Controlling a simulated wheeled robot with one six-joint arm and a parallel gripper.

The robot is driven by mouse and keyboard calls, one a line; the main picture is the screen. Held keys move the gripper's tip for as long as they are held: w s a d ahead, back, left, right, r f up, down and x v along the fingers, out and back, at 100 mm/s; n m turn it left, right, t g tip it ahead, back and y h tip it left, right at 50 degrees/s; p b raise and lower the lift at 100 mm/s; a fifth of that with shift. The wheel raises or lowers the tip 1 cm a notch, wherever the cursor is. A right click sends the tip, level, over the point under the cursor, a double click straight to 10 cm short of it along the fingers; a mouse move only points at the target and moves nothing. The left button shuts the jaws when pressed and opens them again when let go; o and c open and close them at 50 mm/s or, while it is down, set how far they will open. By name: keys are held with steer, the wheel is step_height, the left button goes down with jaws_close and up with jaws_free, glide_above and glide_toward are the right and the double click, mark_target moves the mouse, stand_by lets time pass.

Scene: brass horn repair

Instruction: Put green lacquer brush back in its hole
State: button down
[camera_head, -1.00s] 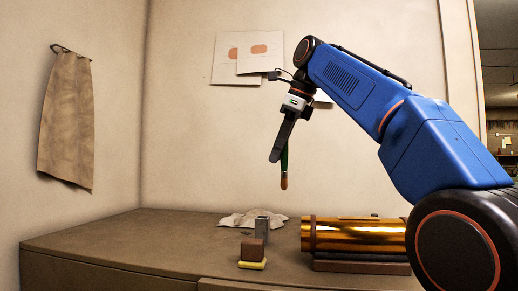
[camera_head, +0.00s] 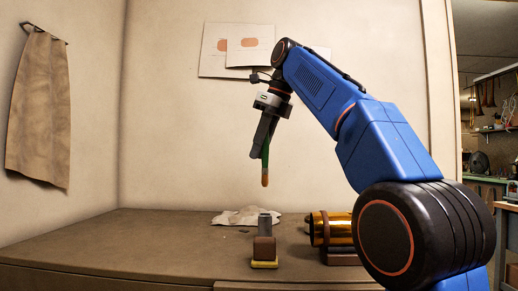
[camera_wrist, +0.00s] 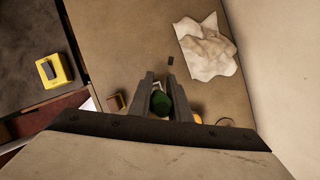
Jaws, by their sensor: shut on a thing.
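The green lacquer brush (camera_head: 265,172) hangs from my gripper (camera_head: 258,152), its brown tip pointing down, well above the bench. In the wrist view, the green end of the brush (camera_wrist: 161,103) sits between the two fingers of my gripper (camera_wrist: 161,88), which is shut on it. In the head view, the brush tip is above a grey upright block (camera_head: 265,220) in the picture, but its distance in depth is unclear. I cannot make out a hole for the brush in either view.
A brown block (camera_head: 264,248) on a yellow base (camera_head: 265,264) stands in front of the grey block. A crumpled pale cloth (camera_head: 238,217) lies behind. A brass tube (camera_head: 333,229) lies at right, partly hidden by my arm. The bench (camera_head: 150,240) is clear at left.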

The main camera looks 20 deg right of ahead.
steer(key=shift+f, duration=0.1)
glide_above(260, 214)
steer(key=shift+w+d+f, duration=0.1)
steer(key=shift+w+f, duration=0.05)
steer(key=shift+f, duration=2.65)
steer(key=shift+f, duration=4.25)
steer(key=c, duration=1.6)
jaws_free()
steer(key=shift+o, duration=0.2)
steer(key=shift+r, duration=0.1)
steer(key=v, duration=1.7)
